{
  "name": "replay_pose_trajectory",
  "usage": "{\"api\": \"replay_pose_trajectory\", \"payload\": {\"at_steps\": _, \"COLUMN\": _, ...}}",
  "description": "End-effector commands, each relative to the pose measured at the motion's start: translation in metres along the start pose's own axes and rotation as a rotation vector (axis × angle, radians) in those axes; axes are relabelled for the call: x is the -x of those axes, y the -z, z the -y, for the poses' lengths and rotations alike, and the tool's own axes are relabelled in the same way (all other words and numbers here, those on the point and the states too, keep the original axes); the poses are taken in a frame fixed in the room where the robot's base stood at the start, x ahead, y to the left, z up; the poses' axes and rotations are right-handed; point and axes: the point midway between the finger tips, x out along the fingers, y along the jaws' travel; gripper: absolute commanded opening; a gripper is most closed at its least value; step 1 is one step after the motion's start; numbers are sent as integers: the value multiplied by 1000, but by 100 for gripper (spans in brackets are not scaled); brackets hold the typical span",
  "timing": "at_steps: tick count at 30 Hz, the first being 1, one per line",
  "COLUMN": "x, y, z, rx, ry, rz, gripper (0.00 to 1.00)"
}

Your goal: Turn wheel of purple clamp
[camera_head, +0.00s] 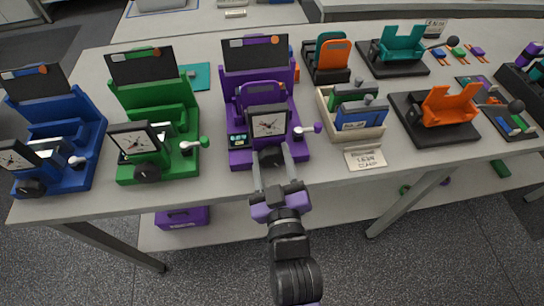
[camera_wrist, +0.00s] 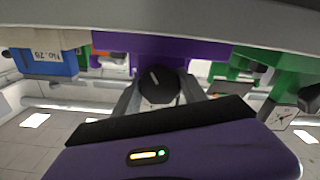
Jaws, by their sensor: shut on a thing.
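The purple clamp (camera_head: 232,95) stands on the table in the middle of the head view, with a dial gauge (camera_head: 269,124) on its front and a small lever with a purple knob at its right. Its black wheel (camera_head: 271,157) sits low at the front, below the dial. My gripper (camera_head: 272,162) reaches up from the table's front edge and is shut on this wheel, one finger on each side. In the wrist view the dark wheel (camera_wrist: 159,84) sits between the two grey fingers, under the purple body of the clamp (camera_wrist: 200,50).
A green clamp (camera_head: 172,95) and a blue clamp (camera_head: 62,115) stand to the left. A bin of cells (camera_head: 324,100) and a label card (camera_head: 365,158) lie close to the right. Orange (camera_head: 450,104) and teal (camera_head: 402,42) holders stand farther right. The front table edge is near my gripper.

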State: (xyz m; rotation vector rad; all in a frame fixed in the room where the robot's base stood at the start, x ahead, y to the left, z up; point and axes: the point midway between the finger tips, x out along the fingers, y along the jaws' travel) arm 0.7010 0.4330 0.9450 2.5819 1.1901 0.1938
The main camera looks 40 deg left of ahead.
Motion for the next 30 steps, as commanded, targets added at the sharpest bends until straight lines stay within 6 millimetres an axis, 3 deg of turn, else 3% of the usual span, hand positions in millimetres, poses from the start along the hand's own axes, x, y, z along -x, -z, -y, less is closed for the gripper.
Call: {"api": "replay_pose_trajectory", "payload": {"at_steps": 30, "x": 0, "y": 0, "z": 0, "rx": -666, "ry": -1, "rz": 2, "gripper": 9}}
